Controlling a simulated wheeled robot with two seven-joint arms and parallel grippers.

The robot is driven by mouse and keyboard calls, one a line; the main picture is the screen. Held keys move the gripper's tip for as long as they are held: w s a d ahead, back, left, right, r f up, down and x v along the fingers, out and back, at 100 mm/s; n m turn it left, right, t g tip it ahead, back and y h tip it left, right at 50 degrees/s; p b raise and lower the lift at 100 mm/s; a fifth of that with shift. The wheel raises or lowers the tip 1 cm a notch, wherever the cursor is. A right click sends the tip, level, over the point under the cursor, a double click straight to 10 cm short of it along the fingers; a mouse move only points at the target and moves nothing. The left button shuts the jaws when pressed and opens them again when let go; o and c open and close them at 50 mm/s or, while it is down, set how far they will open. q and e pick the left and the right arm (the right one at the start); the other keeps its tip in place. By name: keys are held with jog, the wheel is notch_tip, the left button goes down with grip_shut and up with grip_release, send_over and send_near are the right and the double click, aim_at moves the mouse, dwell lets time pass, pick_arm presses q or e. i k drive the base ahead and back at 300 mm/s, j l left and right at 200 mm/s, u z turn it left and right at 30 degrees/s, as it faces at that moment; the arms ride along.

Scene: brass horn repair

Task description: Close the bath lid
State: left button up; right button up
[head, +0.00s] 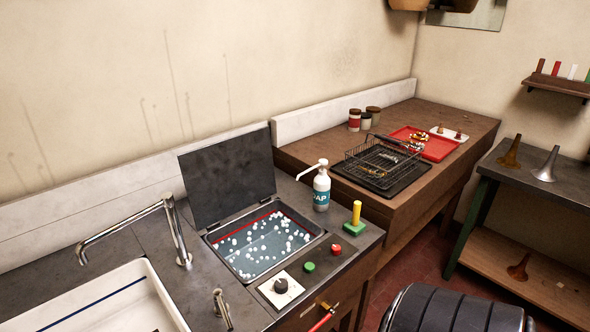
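The bath lid (228,176) is a dark grey, flat panel. It stands open and nearly upright along the back edge of the bath, close to the wall. The bath (262,242) is a rectangular basin set into the counter, with bluish liquid and many white bubbles in it. A red line runs along its inner wall. Neither of my grippers shows in the head view.
A soap bottle (321,187) stands right of the bath. A green block with a yellow handle (355,217), red (336,249) and green (309,267) buttons and a dark knob (281,286) are near its front right. A tap (170,225) and white sink (100,300) are left.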

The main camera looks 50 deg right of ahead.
aim_at(222, 179)
jog(key=z, duration=1.4)
jog(key=i+l+u, duration=0.1)
jog(key=l, duration=0.2)
jog(key=i+l, duration=0.2)
jog(key=i+l+u, duration=0.15)
jog(key=l, duration=0.25)
jog(key=i+l, duration=0.1)
jog(key=l, duration=0.25)
jog(key=i+u, duration=0.05)
